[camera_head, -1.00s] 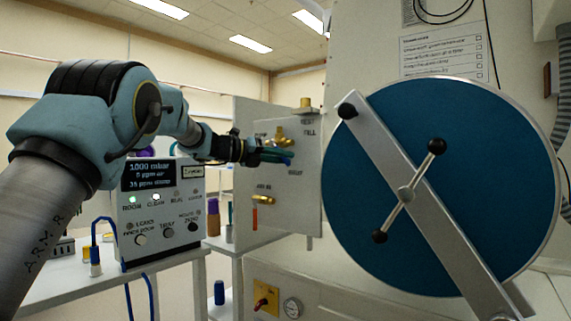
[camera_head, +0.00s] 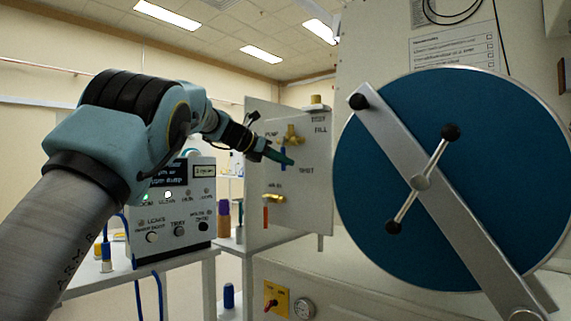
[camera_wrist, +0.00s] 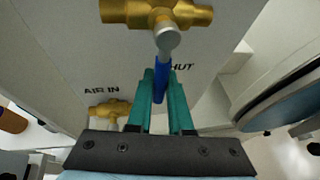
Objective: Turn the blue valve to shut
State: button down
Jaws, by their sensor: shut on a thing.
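The blue valve handle (camera_wrist: 161,84) hangs from a grey hub under a brass valve body (camera_wrist: 160,14) in the wrist view. My gripper (camera_wrist: 160,76) has its green fingers on either side of the handle, shut on it. The letters "HUT" show just right of the handle. In the head view, the brass valve (camera_head: 291,136) is on a white upright panel (camera_head: 308,205). The blue handle (camera_head: 283,152) points about straight down there, partly hidden by my gripper (camera_head: 287,159). The labels PUMP, FILL and SHUT are around the valve.
A second brass valve (camera_head: 275,198) with an orange handle (camera_head: 265,217) sits below, by the AIR IN label. A big blue round door (camera_head: 400,130) with a grey bar stands close on the right. A control box (camera_head: 170,215) is on the left, behind my arm.

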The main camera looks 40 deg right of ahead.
jog(key=shift+w, duration=0.15)
dwell(0.4)
jog(key=c, duration=0.8)
grip_release()
jog(key=shift+c, duration=0.2)
jog(key=shift+a, duration=0.1)
jog(key=b+v, duration=0.2)
jog(key=v, duration=0.8)
jog(key=shift+a+r, duration=0.2)
jog(key=shift+a, duration=0.1)
